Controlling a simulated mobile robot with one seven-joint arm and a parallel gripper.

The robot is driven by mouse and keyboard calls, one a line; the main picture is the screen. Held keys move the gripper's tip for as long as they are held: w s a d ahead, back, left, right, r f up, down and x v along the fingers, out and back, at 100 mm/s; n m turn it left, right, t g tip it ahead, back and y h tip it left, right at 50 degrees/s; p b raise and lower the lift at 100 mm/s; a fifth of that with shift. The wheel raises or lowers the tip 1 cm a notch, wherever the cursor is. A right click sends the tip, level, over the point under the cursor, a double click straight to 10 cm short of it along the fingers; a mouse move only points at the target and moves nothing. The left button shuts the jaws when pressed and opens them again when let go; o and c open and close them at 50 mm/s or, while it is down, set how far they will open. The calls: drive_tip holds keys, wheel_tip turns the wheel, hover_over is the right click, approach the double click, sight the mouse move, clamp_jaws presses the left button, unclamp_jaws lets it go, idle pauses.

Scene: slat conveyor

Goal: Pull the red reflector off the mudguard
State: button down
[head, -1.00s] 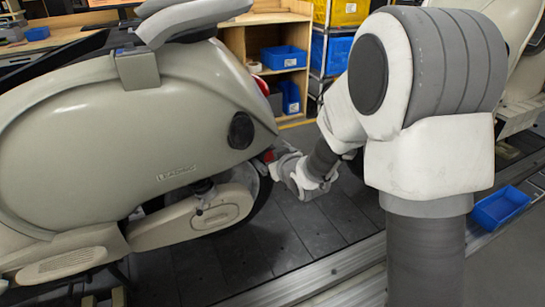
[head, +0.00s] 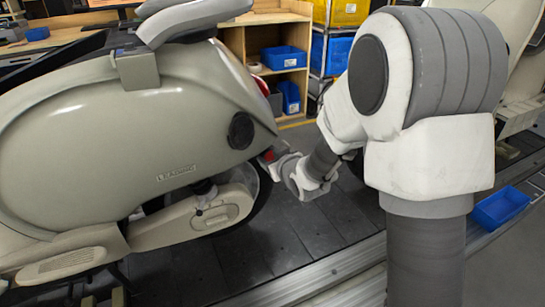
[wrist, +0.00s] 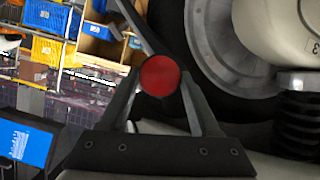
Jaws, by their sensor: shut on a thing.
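The red reflector (wrist: 160,76) shows as a round disc in the wrist view, between the two dark fingertips of my gripper (wrist: 161,84). The fingers are shut on its sides. In the head view my gripper (head: 277,156) is at the scooter's rear, low beside the back wheel, with a bit of red at its tip. The mudguard is mostly hidden; a narrow grey strip behind the reflector in the wrist view may be part of it. I cannot tell whether the reflector touches it. The cream scooter (head: 120,130) fills the left of the head view.
The rear wheel (wrist: 215,50) and a spring damper (wrist: 297,118) are close on the right in the wrist view. A blue bin (head: 500,207) sits at the right, beyond the conveyor rail. Shelves with blue bins (head: 284,57) stand behind. Dark slats (head: 300,235) below are clear.

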drive_tip(key=shift+s+d, duration=0.25)
drive_tip(key=shift+s, duration=0.35)
drive_tip(key=shift+s+d, duration=0.25)
drive_tip(key=shift+s, duration=0.3)
drive_tip(key=shift+s+b, duration=0.1)
drive_tip(key=shift+b, duration=0.2)
drive_tip(key=s+d, duration=0.3)
drive_tip(key=s, duration=0.5)
drive_tip(key=shift+d+b, duration=0.25)
drive_tip(key=shift+b, duration=0.15)
drive_tip(key=shift+f, duration=0.1)
